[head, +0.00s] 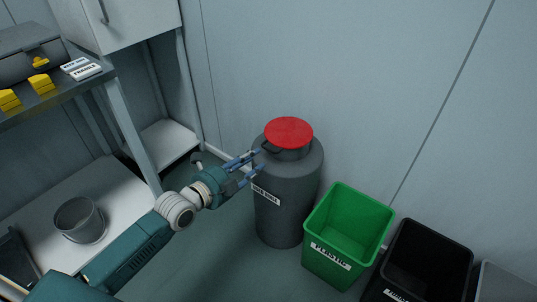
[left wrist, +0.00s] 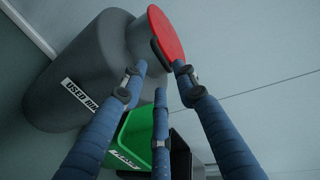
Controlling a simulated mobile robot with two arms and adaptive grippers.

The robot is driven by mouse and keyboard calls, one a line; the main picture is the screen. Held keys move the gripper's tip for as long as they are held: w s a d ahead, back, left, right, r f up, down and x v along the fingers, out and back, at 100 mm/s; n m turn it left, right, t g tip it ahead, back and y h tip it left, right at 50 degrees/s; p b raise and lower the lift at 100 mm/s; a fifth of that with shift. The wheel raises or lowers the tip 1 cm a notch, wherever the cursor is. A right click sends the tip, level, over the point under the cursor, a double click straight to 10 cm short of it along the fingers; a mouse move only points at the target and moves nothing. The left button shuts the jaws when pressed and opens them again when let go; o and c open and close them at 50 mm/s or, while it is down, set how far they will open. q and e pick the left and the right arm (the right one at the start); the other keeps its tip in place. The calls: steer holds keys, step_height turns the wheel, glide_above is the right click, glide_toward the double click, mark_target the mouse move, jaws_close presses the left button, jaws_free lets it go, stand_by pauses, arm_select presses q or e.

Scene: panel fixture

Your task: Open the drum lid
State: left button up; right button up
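The drum (head: 283,195) is a dark grey barrel with a white label, standing on the floor by the wall. Its red lid (head: 289,131) lies flat on the neck and looks closed. A dark handle (head: 271,147) sticks out from the lid's near left side. My left gripper (head: 260,160) is at the drum's upper left, with its blue fingers spread around the handle's height. In the left wrist view the drum (left wrist: 75,75), red lid (left wrist: 167,32) and dark handle (left wrist: 160,54) show ahead of the open fingers (left wrist: 160,75). I cannot tell whether a finger touches the handle. My right gripper is not in view.
A green bin (head: 348,232) stands right of the drum, then a black bin (head: 428,262). A metal shelf (head: 125,130) with yellow items and a grey case is at left, with a bucket (head: 80,220) low down. Floor before the drum is clear.

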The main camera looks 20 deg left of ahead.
mark_target(269, 149)
arm_select(q)
steer(key=b+x, duration=0.1)
steer(key=x, duration=0.6)
steer(key=shift+w+d+f+b, duration=0.1)
steer(key=shift+w+b, duration=0.15)
steer(key=shift+b, duration=0.05)
steer(key=shift+w+d, duration=0.15)
steer(key=shift+w, duration=0.3)
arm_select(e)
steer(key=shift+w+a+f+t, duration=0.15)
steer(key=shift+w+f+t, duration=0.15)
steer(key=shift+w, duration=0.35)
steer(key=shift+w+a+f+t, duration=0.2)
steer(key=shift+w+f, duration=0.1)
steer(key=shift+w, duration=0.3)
arm_select(q)
jaws_close()
steer(key=shift+f, duration=0.2)
